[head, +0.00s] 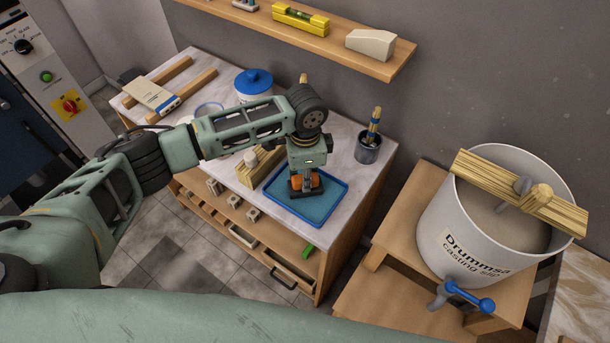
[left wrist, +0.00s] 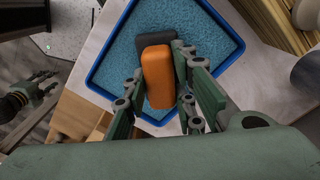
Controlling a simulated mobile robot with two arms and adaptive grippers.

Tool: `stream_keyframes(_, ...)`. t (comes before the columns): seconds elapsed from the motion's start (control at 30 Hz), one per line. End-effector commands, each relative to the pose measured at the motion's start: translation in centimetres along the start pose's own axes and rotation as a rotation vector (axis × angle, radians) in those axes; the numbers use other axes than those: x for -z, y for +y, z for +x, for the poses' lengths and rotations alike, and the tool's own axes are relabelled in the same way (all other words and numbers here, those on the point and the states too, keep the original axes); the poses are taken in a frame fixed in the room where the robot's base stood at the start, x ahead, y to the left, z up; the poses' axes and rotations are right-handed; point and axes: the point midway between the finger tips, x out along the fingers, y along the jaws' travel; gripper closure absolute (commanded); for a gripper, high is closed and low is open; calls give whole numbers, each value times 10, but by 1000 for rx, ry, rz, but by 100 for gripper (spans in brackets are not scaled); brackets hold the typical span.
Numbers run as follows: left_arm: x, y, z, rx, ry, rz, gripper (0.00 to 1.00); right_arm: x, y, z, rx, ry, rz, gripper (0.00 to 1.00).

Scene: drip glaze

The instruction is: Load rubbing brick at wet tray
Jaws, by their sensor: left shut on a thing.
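The rubbing brick (head: 313,183) is an orange block with a dark grey layer beneath it. My left gripper (head: 305,186) points down and is shut on its sides. The left wrist view shows the orange top (left wrist: 158,78) between the two fingers. The brick is over the wet tray (head: 318,218), a shallow blue-rimmed tray with a teal, wet-looking liner. Its rim also shows in the left wrist view (left wrist: 226,66). I cannot tell whether the brick touches the liner. My right gripper (left wrist: 42,92) shows small at the left of the left wrist view, its fingers apart.
The tray sits at the front right of a marble-topped cabinet (head: 352,176). A wooden block (head: 268,160) stands left of it, and a dark cup with brushes (head: 368,149) behind right. A blue-lidded jar (head: 253,84) is farther back. A large casting-slip bucket (head: 455,215) stands at right.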

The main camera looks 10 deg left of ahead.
Motion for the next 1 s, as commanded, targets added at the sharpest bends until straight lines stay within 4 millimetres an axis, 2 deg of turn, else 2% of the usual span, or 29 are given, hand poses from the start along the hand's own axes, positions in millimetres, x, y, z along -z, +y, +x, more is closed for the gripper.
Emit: stream_keyframes(1.0,0,1,2,-1,0,1,100,1,0,-6,0,0,0,60)
